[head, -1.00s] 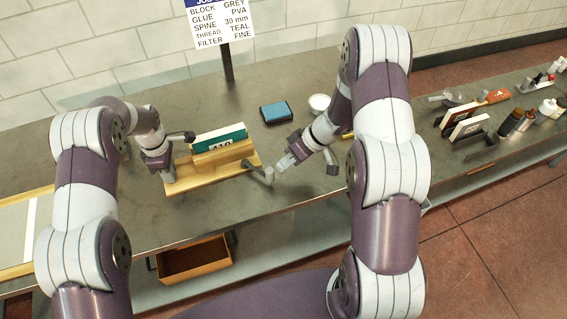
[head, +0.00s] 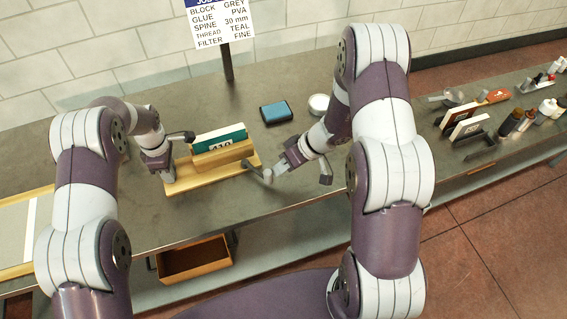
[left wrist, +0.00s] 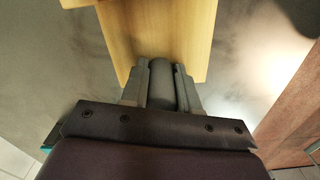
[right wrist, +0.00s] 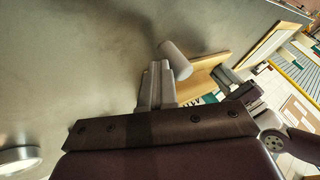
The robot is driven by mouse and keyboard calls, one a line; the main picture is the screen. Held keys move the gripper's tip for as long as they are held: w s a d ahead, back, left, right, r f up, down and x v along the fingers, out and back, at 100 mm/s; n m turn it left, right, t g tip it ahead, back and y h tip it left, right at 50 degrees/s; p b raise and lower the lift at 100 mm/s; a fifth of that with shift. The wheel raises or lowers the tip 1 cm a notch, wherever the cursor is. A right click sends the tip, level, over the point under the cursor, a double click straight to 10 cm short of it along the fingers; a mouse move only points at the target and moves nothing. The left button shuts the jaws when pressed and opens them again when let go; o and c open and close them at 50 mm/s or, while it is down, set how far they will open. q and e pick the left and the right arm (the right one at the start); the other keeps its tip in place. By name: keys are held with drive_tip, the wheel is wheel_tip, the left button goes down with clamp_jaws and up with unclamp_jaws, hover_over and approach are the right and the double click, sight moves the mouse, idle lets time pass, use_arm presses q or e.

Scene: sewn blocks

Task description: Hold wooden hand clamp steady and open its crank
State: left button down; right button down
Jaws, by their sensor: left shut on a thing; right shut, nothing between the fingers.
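The wooden hand clamp (head: 186,183) stands on the bench with a teal-covered block (head: 219,136) upright between its jaws. Its grey crank (head: 267,176) sticks out at the right end and ends in a grey cylindrical handle, also seen in the right wrist view (right wrist: 175,60). My left gripper (head: 168,175) is shut at the clamp's left end; in the left wrist view its fingers grip a grey cylindrical part (left wrist: 160,84) by the wooden base. My right gripper (head: 274,171) is shut and empty, its fingertips close beside the crank handle. I cannot tell if they touch it.
A blue pad (head: 276,112) and a round white-rimmed dish (head: 318,104) lie behind the right gripper. A sign (head: 220,22) on a post stands behind the clamp. An open drawer (head: 195,259) is below the front edge. More clamps and bottles (head: 516,122) stand far right.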

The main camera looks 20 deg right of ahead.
drive_tip(key=shift+s+a+m+t, duration=0.3)
drive_tip(key=shift+s+a+m, duration=0.1)
drive_tip(key=shift+m, duration=0.2)
drive_tip(key=shift+s+a+m+t+h, duration=0.55)
drive_tip(key=shift+s+a+m, duration=0.2)
drive_tip(key=shift+a+m, duration=0.35)
drive_tip(key=a, duration=0.2)
drive_tip(key=s+a, duration=0.1)
drive_tip(key=a, duration=0.1)
drive_tip(key=shift+s+a, duration=0.1)
drive_tip(key=shift+a, duration=1.6)
drive_tip(key=shift+w+a, duration=0.3)
drive_tip(key=shift+a, duration=0.2)
drive_tip(key=shift+w+a, duration=0.1)
